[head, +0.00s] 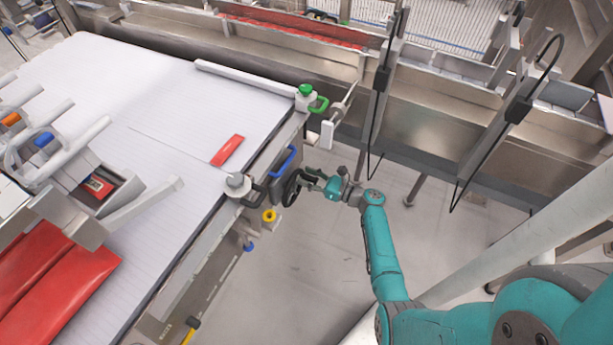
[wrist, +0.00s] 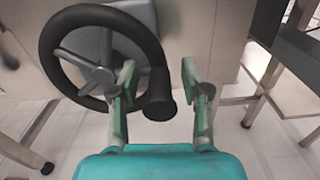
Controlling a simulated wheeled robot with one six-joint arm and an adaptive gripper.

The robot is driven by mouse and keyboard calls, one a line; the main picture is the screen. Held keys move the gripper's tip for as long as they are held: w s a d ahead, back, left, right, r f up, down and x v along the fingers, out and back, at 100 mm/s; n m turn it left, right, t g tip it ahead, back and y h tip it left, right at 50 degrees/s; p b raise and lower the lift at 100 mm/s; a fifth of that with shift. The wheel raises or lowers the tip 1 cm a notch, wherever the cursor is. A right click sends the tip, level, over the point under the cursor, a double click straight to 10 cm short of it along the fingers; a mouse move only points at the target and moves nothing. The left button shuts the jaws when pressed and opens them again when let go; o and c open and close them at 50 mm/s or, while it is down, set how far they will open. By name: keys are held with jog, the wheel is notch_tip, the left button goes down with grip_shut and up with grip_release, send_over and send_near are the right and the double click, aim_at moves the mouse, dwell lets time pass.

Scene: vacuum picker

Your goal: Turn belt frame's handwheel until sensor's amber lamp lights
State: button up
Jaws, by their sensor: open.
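The handwheel (head: 291,188) is a dark wheel on the side of the belt frame (head: 207,262), below the white belt's edge. In the wrist view the handwheel (wrist: 55,68) has a black rim, grey spokes and a grey hub. Its black crank knob (wrist: 159,98) sticks out toward me at the lower right of the rim. My gripper (wrist: 160,78) is open, with one finger on each side of the knob; I see gaps beside it. In the head view my gripper (head: 309,178) is just right of the wheel. I cannot pick out the sensor or a lit amber lamp with certainty.
A blue handle (head: 283,161) and a yellow ring (head: 269,215) sit close to the wheel. A grey knob (head: 238,182) and a green-capped clamp (head: 306,97) stand along the belt edge. A red packet (head: 227,150) lies on the belt. The floor right of the wheel looks clear.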

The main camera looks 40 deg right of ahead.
jog(key=shift+w+a, duration=0.1)
jog(key=shift+w, duration=0.25)
grip_shut()
